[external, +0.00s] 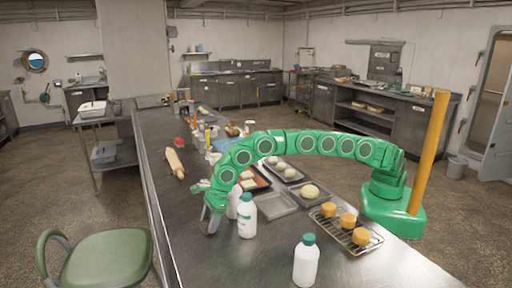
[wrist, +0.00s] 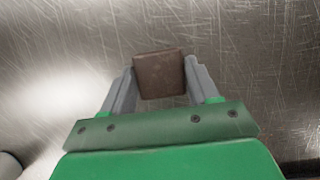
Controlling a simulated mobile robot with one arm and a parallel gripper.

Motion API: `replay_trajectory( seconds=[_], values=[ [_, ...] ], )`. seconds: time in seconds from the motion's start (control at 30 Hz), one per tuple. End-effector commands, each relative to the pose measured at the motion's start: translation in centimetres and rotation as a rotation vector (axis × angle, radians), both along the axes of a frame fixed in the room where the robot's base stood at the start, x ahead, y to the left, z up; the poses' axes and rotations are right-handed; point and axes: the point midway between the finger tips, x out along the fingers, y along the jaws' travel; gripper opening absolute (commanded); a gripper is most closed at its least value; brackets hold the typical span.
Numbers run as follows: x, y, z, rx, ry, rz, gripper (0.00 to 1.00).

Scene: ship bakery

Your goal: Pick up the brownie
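The brownie (wrist: 160,75) is a dark brown square block in the wrist view. It sits between the two grey fingers of my gripper (wrist: 160,80), and both fingertips appear to press against its sides. In the external view my gripper (external: 211,221) points down at the left edge of the steel counter (external: 180,215), left of the white bottles. The brownie cannot be made out there, hidden by the fingers. I cannot tell whether it touches the counter or is slightly above it.
A white bottle with a green cap (external: 247,218) stands just right of my gripper, and another (external: 305,262) nearer the front. A green chair (external: 108,258) stands left.

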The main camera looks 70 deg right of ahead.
Motion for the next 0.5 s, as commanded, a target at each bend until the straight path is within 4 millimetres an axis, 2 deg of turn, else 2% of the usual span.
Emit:
replay_trajectory(
  seconds=[0.03, 0.13, 0.17, 0.5],
  values=[
    [0.0, -0.01, -0.01, 0.0, 0.0, 0.0, 0.47],
    [0.0, -0.01, -0.01, 0.0, 0.0, 0.0, 0.32],
    [0.0, -0.01, -0.01, 0.0, 0.0, 0.0, 0.29],
    [0.05, -0.02, 0.53, 0.001, -0.001, 0.0, 0.29]
  ],
)
